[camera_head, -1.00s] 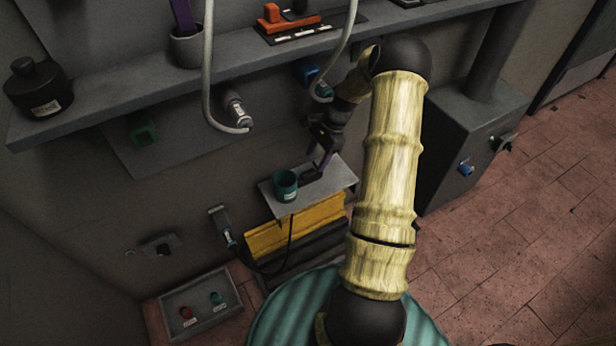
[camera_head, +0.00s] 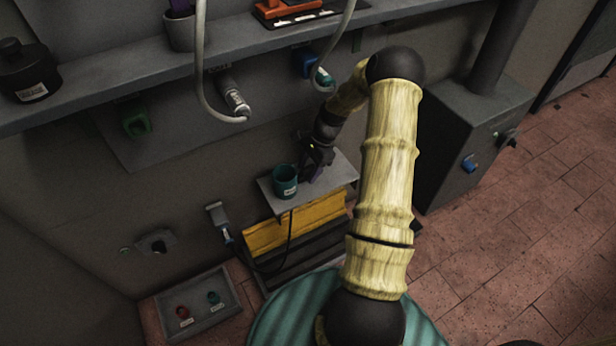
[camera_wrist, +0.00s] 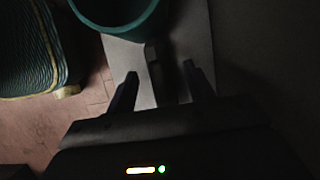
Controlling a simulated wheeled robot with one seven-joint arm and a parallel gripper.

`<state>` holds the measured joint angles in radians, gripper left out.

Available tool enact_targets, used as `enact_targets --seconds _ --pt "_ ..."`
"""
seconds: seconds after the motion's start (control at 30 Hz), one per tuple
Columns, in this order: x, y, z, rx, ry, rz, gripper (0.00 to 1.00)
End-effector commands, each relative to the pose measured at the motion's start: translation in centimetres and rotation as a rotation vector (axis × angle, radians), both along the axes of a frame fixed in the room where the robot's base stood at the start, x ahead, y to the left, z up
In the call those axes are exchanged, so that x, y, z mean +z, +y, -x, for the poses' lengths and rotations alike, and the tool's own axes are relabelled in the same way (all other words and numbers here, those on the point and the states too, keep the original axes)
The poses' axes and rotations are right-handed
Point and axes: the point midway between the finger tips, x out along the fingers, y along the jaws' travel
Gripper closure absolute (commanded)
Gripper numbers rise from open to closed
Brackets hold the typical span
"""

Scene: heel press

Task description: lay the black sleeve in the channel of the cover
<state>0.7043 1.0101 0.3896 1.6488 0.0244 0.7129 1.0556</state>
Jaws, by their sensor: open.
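My gripper (camera_head: 315,165) is open, low over the small grey shelf plate (camera_head: 335,182), just right of a teal cup (camera_head: 285,184). In the wrist view, a dark block that looks like the black sleeve (camera_wrist: 154,66) lies on the plate between the two spread fingers of my gripper (camera_wrist: 160,70), closer to the left one. Whether either finger touches it I cannot tell. In the head view my gripper mostly hides it. A yellow ribbed piece (camera_head: 290,226) with dark strips stands below the plate; it may be the cover, but no channel shows clearly.
The teal cup (camera_wrist: 118,14) is close ahead of the fingers in the wrist view. A black cable hangs from a wall plug (camera_head: 220,222) across the yellow piece. A tray (camera_head: 168,318) with red and teal parts lies lower left. A grey box (camera_head: 455,140) stands right.

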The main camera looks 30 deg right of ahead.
Motion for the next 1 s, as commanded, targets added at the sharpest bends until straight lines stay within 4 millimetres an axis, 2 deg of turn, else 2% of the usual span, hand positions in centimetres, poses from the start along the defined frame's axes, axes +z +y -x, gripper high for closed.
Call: enact_targets --seconds 0.53,0.57,0.8,0.87,1.0 --pt "-0.11 0.11 -0.03 0.000 -0.001 0.000 0.47" --pt "-0.11 0.11 -0.03 0.000 -0.001 0.000 0.49" --pt "-0.11 0.11 -0.02 0.000 -0.001 0.000 0.96" --pt "-0.10 0.11 -0.03 0.000 -0.001 0.000 1.00" --pt "-0.10 0.11 -0.03 0.000 -0.001 0.000 1.00"
